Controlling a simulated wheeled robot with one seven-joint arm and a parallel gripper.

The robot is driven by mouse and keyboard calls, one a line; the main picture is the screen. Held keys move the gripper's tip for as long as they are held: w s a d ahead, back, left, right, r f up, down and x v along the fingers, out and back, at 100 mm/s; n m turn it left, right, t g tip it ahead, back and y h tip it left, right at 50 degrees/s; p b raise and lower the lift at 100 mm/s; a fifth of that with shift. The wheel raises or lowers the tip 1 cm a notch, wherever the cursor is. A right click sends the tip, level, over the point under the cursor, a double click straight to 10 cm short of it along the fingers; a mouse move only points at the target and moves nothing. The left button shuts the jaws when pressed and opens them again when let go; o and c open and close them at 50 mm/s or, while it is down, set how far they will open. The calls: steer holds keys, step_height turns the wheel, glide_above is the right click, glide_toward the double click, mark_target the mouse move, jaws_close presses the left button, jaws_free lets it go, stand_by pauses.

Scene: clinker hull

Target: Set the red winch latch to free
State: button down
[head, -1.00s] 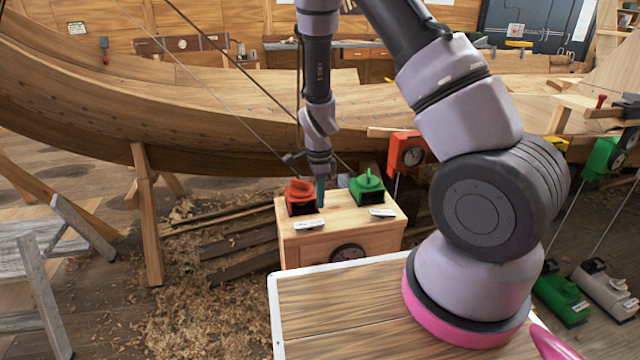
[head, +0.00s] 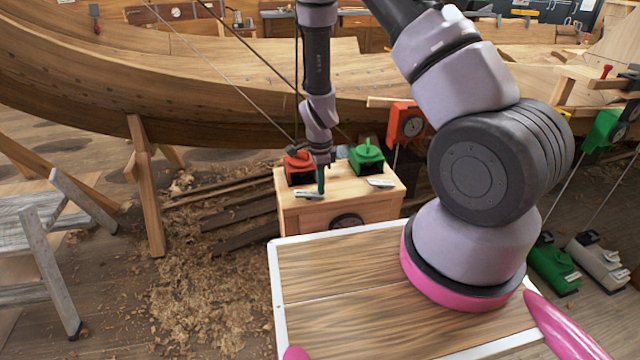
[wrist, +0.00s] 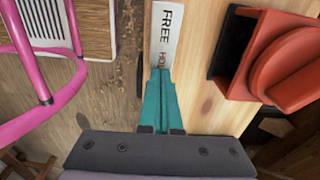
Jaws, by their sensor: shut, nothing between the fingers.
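The red winch latch (head: 299,168) sits on top of a wooden box (head: 338,205), at its left end. In the wrist view the red latch (wrist: 285,68) is at the right, with a rounded red handle on a housing with a dark opening. A white label (wrist: 166,35) reads "FREE", with a second word in red partly hidden by my fingers. My gripper (head: 320,190) is in front of and just right of the red latch, pointing down. In the wrist view its teal fingers (wrist: 158,85) are shut and empty, over the label and apart from the latch.
A green winch latch (head: 366,157) with its own label (head: 381,183) stands on the box's right end. A red unit (head: 405,124) hangs behind it. The wooden hull (head: 220,85) rises behind the box. Wood shavings cover the floor at left.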

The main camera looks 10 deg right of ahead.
steer(key=shift+r, duration=0.8)
steer(key=shift+r, duration=0.15)
steer(key=d+r, duration=0.3)
steer(key=r, duration=1)
steer(key=shift+d+r, duration=0.15)
steer(key=shift+r, duration=0.05)
